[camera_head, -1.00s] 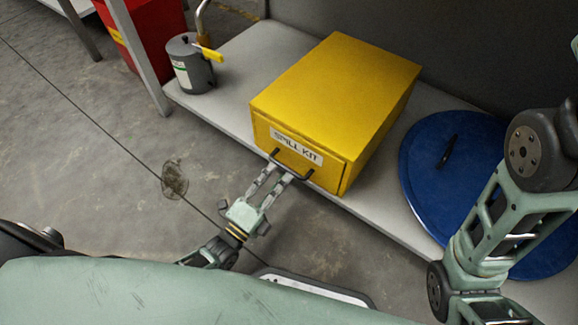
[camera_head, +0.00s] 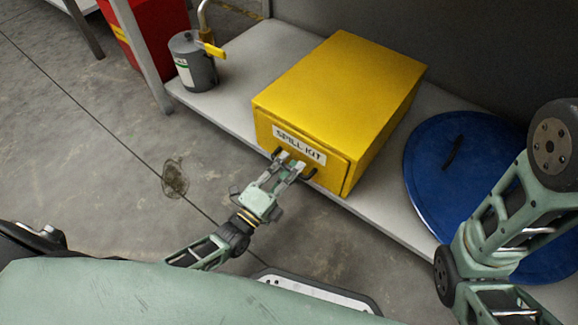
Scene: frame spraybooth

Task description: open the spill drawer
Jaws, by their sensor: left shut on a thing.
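The spill drawer is the front of a yellow box (camera_head: 345,85) on the grey shelf. Its front panel (camera_head: 265,130) carries a white "SPILL KIT" label (camera_head: 299,145) and looks flush with the box. A dark bar handle (camera_head: 311,174) is fixed below the label. My left gripper (camera_head: 289,165) reaches up from the lower left and is shut on the handle, its fingers covering the middle of it. My right arm shows at the right edge, but its gripper is out of view.
A blue round lid (camera_head: 430,165) lies on the shelf (camera_head: 240,60) right of the box. A red bin (camera_head: 155,30) is behind. The floor before the box is clear.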

